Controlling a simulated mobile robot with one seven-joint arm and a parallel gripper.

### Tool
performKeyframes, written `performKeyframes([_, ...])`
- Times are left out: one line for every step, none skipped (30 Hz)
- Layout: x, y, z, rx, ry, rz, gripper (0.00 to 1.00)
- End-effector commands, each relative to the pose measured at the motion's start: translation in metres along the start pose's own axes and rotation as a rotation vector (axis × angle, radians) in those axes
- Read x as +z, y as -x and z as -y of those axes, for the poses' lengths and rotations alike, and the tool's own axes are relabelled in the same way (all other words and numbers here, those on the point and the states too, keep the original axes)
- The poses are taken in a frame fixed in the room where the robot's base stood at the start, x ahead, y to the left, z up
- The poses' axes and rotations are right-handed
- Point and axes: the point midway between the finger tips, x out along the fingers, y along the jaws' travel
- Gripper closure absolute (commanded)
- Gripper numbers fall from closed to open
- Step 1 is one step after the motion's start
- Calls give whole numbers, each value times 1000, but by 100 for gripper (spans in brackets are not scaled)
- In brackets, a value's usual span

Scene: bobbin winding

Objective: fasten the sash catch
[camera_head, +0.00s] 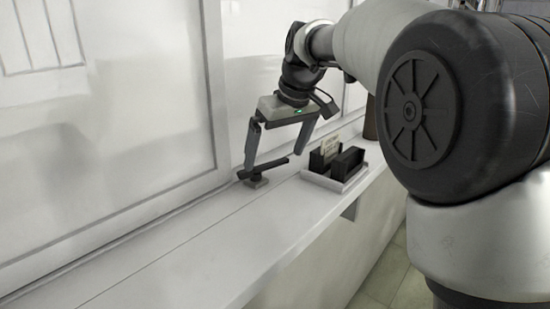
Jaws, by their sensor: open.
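The sash catch (261,171) is a small dark lever on a base, on the white sill at the foot of the window frame. Its lever points to the right and slightly away from the frame. My gripper (275,166) is open, with its fingers pointing down. The left finger reaches down close behind the catch, and the right finger is to the right of the lever's end. I cannot tell whether either finger touches the lever.
A white tray (342,184) with dark upright holders (347,162) and a pale card (329,146) stands on the sill right of the catch. A brown cylinder (370,117) stands farther back. The window panes (110,110) rise behind. The sill (190,243) is clear toward the front left.

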Motion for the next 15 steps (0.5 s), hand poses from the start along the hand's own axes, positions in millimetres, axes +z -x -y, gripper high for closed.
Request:
performKeyframes([0, -6, 0, 0, 0, 1, 0])
performKeyframes([0, -9, 0, 0, 0, 1, 0])
performKeyframes([0, -12, 0, 0, 0, 1, 0])
performKeyframes([0, -15, 0, 0, 0, 1, 0])
performKeyframes([0, -16, 0, 0, 0, 2, 0])
performKeyframes([0, -18, 0, 0, 0, 1, 0])
performKeyframes([0, -18, 0, 0, 0, 1, 0])
performKeyframes([0, -19, 0, 1, 0, 0, 0])
performKeyframes([0, -19, 0, 1, 0, 0, 0])
performKeyframes([0, -19, 0, 1, 0, 0, 0])
performKeyframes([0, -19, 0, 1, 0, 0, 0])
performKeyframes([0, -19, 0, 1, 0, 0, 0])
performKeyframes([0, -19, 0, 1, 0, 0, 0])
performKeyframes([0, -19, 0, 1, 0, 0, 0])
performKeyframes([0, -19, 0, 1, 0, 0, 2])
